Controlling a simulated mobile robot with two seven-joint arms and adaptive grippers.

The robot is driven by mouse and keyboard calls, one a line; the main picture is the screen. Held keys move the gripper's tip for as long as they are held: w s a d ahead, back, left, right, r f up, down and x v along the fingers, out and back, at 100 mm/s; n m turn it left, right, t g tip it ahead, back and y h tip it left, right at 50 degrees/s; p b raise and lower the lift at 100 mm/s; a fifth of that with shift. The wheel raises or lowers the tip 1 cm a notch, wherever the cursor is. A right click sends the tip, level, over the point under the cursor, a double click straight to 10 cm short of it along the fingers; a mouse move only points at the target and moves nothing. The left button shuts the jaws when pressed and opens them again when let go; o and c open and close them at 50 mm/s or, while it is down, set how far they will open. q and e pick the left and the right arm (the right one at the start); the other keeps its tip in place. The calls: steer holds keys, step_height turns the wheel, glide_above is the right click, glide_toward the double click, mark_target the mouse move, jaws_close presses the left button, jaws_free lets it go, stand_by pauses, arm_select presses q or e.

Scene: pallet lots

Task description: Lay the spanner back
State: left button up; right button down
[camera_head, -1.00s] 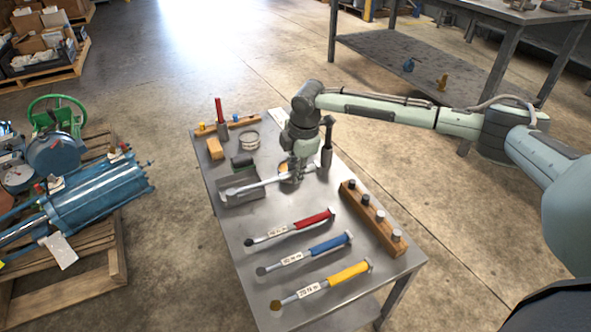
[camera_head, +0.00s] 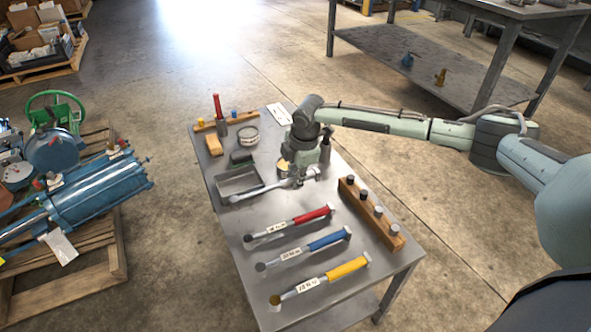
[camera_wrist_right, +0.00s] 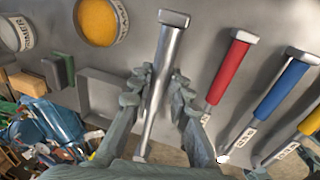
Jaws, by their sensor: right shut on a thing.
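A plain silver spanner (camera_head: 268,191) lies crosswise between the grey tray and the red-handled spanner. My right gripper (camera_head: 298,180) points down and is shut on it near its right end. In the right wrist view the spanner (camera_wrist_right: 161,78) runs between the two fingers (camera_wrist_right: 154,92), its square end pointing away. I cannot tell whether it touches the table. Red (camera_head: 312,216), blue (camera_head: 326,241) and yellow (camera_head: 346,272) handled spanners lie side by side on the metal table (camera_head: 235,250). My left gripper is not in view.
The grey tray (camera_head: 262,181) is close behind the held spanner's left end. A wooden block with several sockets (camera_head: 350,192) stands at the right edge. Round tins (camera_head: 248,136), a wooden block (camera_head: 214,145) and a tool rack (camera_head: 240,121) fill the back.

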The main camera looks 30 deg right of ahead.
mark_target(294, 199)
steer(key=x, duration=0.3)
steer(key=shift+s+f+b, duration=0.2)
steer(key=shift+s+b, duration=0.15)
steer(key=shift+b+x, duration=0.3)
steer(key=shift+x, duration=0.5)
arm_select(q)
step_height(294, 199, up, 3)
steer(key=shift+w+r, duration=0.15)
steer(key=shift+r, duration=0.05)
arm_select(e)
steer(key=shift+s+f, duration=0.1)
steer(key=shift+f, duration=0.1)
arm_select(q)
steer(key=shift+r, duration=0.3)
arm_select(e)
steer(key=shift+f, duration=0.2)
steer(key=c, duration=1.3)
jaws_free()
steer(key=shift+c, duration=0.2)
steer(key=shift+s+f, duration=0.1)
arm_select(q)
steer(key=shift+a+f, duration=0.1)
arm_select(e)
steer(key=v, duration=1.2)
